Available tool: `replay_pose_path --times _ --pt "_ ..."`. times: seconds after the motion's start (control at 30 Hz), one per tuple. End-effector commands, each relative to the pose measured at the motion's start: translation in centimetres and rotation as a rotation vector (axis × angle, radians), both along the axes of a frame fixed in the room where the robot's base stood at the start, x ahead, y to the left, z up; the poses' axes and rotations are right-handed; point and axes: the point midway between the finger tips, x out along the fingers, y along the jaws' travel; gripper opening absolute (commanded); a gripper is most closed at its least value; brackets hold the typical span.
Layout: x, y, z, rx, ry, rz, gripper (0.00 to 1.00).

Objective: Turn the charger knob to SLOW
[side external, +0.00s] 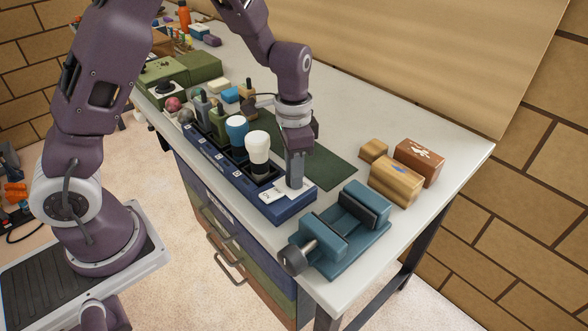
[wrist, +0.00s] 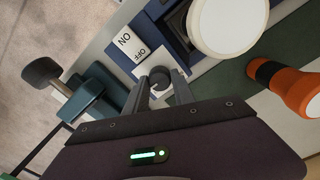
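The charger (side external: 262,205) is a long blue dock along the table's front edge, with several devices in its bays. Its white end plate (side external: 288,192) carries labels; the wrist view shows ON and OFF on a white switch (wrist: 133,48). No SLOW label is readable. The small dark grey knob (wrist: 159,77) stands on this end plate. My gripper (wrist: 160,82) points down over it, a finger on each side, with what looks like a small gap. In the side view my gripper (side external: 295,180) hides the knob. The knob's pointing direction cannot be made out.
A white-topped lantern (side external: 258,150) stands in the bay beside my gripper. A teal vise (side external: 345,230) is close at the near end. Wooden blocks (side external: 396,180) sit right; the table (side external: 400,125) behind is clear.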

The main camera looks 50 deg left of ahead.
Motion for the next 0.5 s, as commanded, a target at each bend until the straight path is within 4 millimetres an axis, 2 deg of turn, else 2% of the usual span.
replay_pose_path --times 0.27,0.5 --pt "0.02 0.05 0.04 0.000 0.000 0.023 0.00" --pt "0.02 0.05 0.06 0.000 -0.001 0.146 0.00"
